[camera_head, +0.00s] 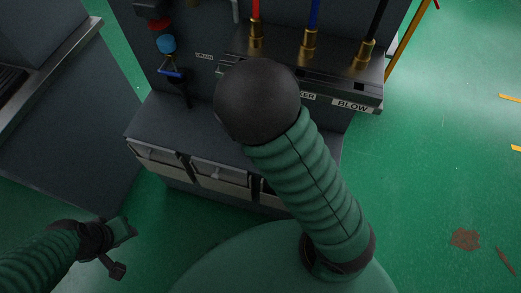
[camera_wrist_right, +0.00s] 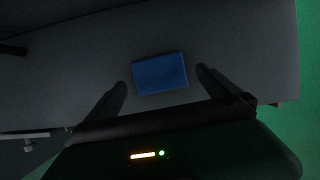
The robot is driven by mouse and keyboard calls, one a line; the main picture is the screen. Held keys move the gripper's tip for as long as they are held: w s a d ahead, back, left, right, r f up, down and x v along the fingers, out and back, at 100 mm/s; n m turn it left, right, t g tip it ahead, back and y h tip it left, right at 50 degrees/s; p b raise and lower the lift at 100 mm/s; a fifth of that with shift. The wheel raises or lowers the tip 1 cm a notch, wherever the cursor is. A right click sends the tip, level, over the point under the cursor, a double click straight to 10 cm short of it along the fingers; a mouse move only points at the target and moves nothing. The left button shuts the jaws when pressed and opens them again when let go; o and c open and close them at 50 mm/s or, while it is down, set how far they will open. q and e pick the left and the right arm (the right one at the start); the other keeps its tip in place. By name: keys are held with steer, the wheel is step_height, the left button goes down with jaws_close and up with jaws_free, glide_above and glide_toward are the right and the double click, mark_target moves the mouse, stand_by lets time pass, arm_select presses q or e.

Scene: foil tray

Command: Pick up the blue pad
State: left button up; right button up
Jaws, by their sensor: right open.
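The blue pad (camera_wrist_right: 160,73) is a flat blue rectangle lying on a dark grey surface (camera_wrist_right: 235,45) in the right wrist view. My right gripper (camera_wrist_right: 161,78) is open, with one dark finger on each side of the pad and a gap to both. Its height above the pad cannot be told. In the head view my right forearm hides the right gripper and the pad. My left gripper (camera_head: 119,250) is at the lower left of the head view, open and empty over the green floor, away from the workbench.
The grey workbench (camera_head: 165,120) has drawers (camera_head: 220,174) along its front. Behind stands a raised shelf with labels (camera_head: 352,105), brass fittings (camera_head: 308,45) and coloured hoses. A tool with a blue handle (camera_head: 172,74) hangs at left.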

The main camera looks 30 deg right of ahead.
steer(key=b+x, duration=0.2)
steer(key=x, duration=0.1)
steer(key=a+b+x, duration=0.1)
steer(key=x, duration=0.1)
steer(key=shift+s+f, duration=0.15)
steer(key=shift+f, duration=0.1)
steer(key=shift+r, duration=0.15)
steer(key=shift+d, duration=0.1)
steer(key=c, duration=1.1)
